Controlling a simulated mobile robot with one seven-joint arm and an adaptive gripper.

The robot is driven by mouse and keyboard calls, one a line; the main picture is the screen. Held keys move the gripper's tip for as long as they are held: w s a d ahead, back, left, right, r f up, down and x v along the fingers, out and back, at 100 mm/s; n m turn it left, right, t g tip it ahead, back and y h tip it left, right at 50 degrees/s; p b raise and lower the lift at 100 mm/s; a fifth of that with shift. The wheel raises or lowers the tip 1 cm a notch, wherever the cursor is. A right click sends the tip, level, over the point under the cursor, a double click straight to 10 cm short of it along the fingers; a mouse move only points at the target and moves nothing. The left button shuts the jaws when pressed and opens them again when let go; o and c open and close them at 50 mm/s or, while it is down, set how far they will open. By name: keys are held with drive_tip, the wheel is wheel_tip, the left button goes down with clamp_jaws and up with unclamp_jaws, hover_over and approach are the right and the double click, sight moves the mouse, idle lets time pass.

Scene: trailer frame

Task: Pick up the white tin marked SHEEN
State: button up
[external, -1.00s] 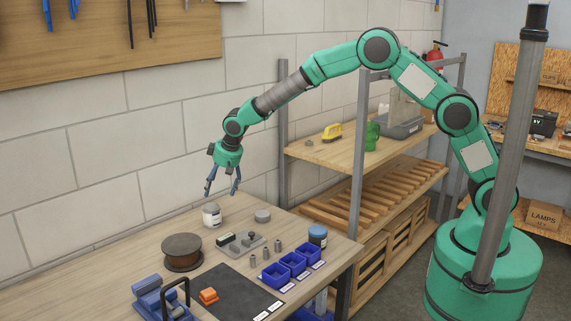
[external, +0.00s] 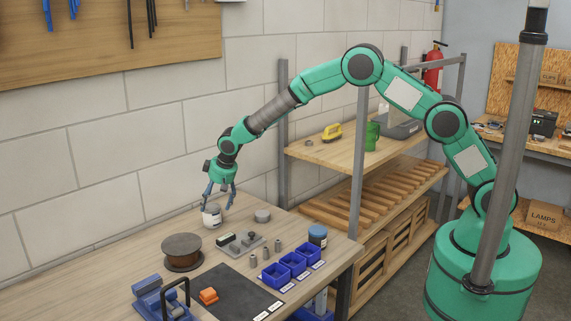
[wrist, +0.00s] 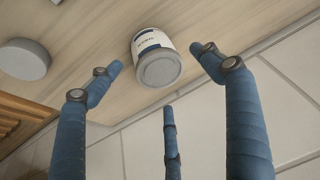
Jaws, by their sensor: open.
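The white tin (external: 211,216) with a grey lid stands upright on the workbench near the wall. In the wrist view the tin (wrist: 155,58) shows its lid, a dark band and small lettering too blurred to read surely. My gripper (external: 219,204) points down just above and around the tin's top. In the wrist view its blue fingers (wrist: 158,62) are spread, with the tin between and beyond the tips. I see no clear contact, and the fingers are open and empty.
A grey round lid-like piece (external: 262,215) lies right of the tin, and a brown spool (external: 182,250) stands in front. The wall (external: 160,190) is close behind.

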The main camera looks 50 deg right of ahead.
sight(212, 207)
drive_tip(key=shift+f, duration=0.1)
drive_tip(key=shift+b+x, duration=0.3)
drive_tip(key=shift+x, duration=2.2)
drive_tip(key=shift+s, duration=0.15)
drive_tip(key=c, duration=1.4)
